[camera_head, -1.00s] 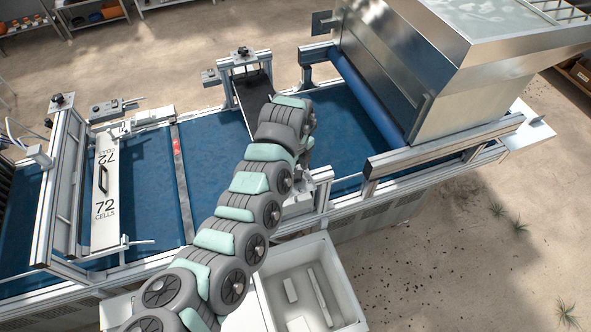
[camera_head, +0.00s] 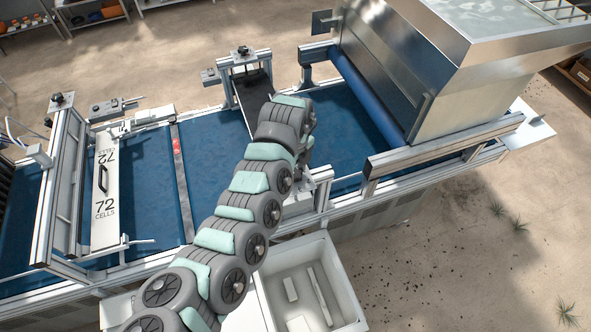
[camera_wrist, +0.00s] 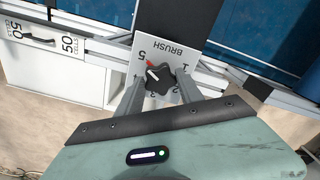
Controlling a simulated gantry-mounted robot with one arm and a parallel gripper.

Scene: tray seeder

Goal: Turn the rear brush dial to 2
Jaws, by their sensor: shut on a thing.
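The brush dial (camera_wrist: 159,81) is a black lobed knob on a white plate (camera_wrist: 177,47) marked BRUSH in the wrist view. Numbers ring the knob, with 5 at upper left, 1 at upper right and 2 at lower right. A red mark sits beside the 5. A short white line on the knob lies toward its upper left, roughly on the 5 side. My gripper (camera_wrist: 161,92) is shut on the knob, one finger on each side. In the head view my arm hides the dial.
A blue belt (camera_head: 215,150) runs under the frames. A 72-cell plate (camera_head: 106,195) lies at left and a metal hopper (camera_head: 455,100) stands at right. A white bin (camera_head: 345,285) with loose pieces is at the front. A 50-cell plate (camera_wrist: 40,38) shows in the wrist view.

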